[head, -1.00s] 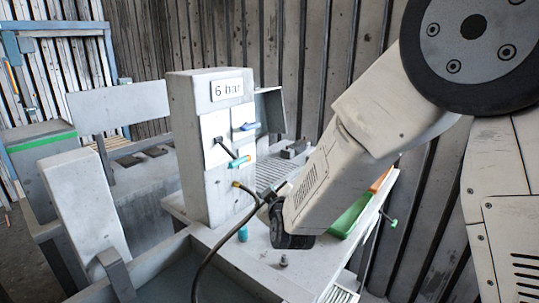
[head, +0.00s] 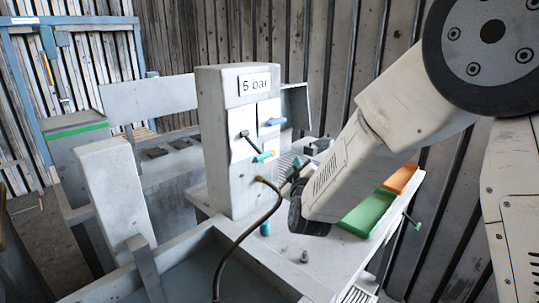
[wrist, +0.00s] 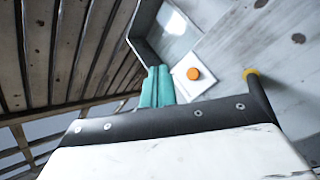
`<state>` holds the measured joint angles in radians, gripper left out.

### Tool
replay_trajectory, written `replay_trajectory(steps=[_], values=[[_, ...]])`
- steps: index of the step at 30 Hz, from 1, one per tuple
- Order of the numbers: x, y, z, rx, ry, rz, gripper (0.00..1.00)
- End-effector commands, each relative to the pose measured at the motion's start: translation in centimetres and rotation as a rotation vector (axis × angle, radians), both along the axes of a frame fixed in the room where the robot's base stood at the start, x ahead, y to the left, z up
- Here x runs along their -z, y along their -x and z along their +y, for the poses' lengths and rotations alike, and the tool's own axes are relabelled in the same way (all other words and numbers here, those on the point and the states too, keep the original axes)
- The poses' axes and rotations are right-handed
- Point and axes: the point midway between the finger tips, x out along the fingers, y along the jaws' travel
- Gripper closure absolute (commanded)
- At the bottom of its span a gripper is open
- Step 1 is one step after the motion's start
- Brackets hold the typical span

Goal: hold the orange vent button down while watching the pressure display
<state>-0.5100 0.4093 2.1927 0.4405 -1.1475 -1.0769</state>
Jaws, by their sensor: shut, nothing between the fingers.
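The orange vent button (wrist: 194,73) sits on a white plate (wrist: 194,89) in the wrist view. My gripper (wrist: 158,68) shows there as two teal fingers, shut together with nothing between them. Its tips are left of the button in the picture, with a visible gap; the depth between them is unclear. In the head view, the pressure display (head: 255,84) sits near the top of a grey column (head: 223,130) and appears to read 6 bar.
A dark hose (head: 238,243) curves from the column's front; its yellow fitting (wrist: 250,73) is right of the button in the wrist view. A green tray (head: 368,213) and orange tray (head: 401,179) lie to the right.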

Motion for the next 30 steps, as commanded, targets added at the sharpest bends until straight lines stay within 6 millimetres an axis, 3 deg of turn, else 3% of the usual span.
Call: replay_trajectory(steps=[12,30], values=[[0.0,-3.2,4.3,-0.001,-0.001,0.000,1.00],[0.0,-3.7,4.9,-0.001,-0.001,0.000,1.00]])
